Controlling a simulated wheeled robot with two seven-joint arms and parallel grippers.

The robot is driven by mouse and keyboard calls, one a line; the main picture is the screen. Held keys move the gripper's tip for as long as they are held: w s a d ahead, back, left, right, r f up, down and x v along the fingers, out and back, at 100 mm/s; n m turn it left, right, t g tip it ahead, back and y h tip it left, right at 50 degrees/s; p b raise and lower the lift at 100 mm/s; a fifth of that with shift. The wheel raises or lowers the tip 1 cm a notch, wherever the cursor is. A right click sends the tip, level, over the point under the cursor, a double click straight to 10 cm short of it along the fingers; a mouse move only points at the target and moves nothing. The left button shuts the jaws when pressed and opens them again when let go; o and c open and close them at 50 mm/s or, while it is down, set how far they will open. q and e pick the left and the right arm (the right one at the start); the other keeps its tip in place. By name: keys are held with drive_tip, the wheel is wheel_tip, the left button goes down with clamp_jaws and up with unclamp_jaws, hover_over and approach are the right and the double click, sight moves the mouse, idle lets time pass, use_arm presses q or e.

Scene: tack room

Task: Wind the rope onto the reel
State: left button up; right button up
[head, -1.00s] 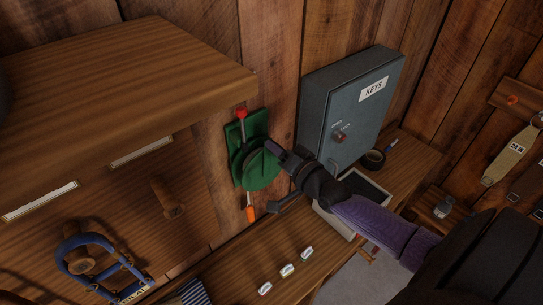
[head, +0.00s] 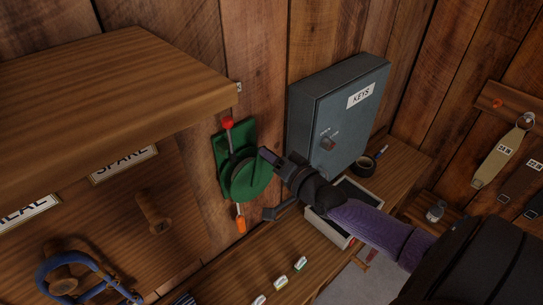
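The green reel (head: 245,181) is on a green backing plate on the wooden wall, left of the key cabinet. A red knob (head: 228,123) shows at its top. An orange piece (head: 240,226) hangs at its lower edge, on a short pale length; I cannot tell whether this is the rope's end. Any rope wound on the reel is too small to make out. My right gripper (head: 267,184) is at the reel's right side, fingers spread wide, with nothing seen between them. I cannot tell whether a finger touches the reel. My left gripper is out of view.
A grey key cabinet (head: 340,112) stands right of the reel, behind my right arm. A wooden shelf (head: 110,95) juts out at left. Pegs and a blue halter (head: 48,270) are below it. Small labelled items (head: 280,283) lie on the bench (head: 225,277).

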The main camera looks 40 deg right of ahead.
drive_tip(key=o, duration=0.3)
drive_tip(key=s, duration=1)
drive_tip(key=shift+d+r, duration=0.25)
drive_tip(key=shift+d, duration=0.05)
